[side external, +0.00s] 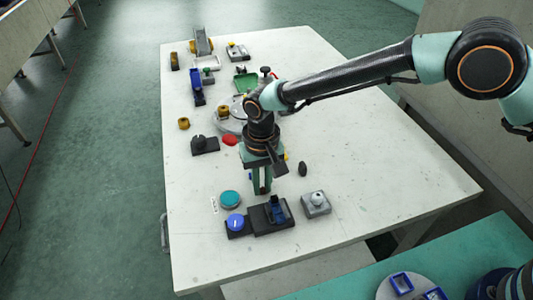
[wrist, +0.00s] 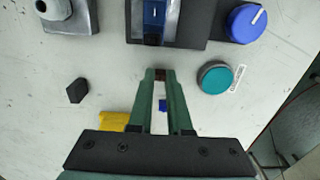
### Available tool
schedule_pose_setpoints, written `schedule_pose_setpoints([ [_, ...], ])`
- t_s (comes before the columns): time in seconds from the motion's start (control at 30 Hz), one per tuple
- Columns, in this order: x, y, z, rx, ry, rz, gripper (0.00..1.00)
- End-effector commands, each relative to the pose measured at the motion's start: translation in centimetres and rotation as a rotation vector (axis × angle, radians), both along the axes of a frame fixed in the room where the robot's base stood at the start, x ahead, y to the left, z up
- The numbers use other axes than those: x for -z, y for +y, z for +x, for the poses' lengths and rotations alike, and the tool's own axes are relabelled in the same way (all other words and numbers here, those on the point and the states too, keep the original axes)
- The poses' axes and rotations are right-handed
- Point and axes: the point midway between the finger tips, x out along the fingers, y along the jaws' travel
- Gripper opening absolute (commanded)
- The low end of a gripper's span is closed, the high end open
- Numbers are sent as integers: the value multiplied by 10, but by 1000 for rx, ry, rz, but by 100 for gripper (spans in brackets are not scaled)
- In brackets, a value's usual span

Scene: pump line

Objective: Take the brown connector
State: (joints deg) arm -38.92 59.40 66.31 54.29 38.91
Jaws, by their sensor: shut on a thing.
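My gripper (wrist: 160,75) has its green fingers shut on the brown connector (wrist: 160,75), a small dark brown piece showing between the fingertips in the wrist view. In the side view my gripper (side external: 262,190) points down over the white table, just behind a black fixture with a blue part (side external: 271,213). The connector is too small and covered to make out clearly there. I cannot tell whether it touches the table. The black fixture (wrist: 190,38) is also at the top of the wrist view.
A teal disc (side external: 229,199) and a blue knob (side external: 235,222) lie left of the fixture, a grey box (side external: 316,204) right of it. A small black piece (side external: 303,169) lies right of my gripper. Several parts crowd the far left; the table's right side is clear.

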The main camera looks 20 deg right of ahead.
Motion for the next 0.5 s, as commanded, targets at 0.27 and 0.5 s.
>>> schedule_pose_setpoints([
  [0.27,-4,0,0,0,0,0,0],
  [0.5,-9,0,0,0,-1,1,0],
])
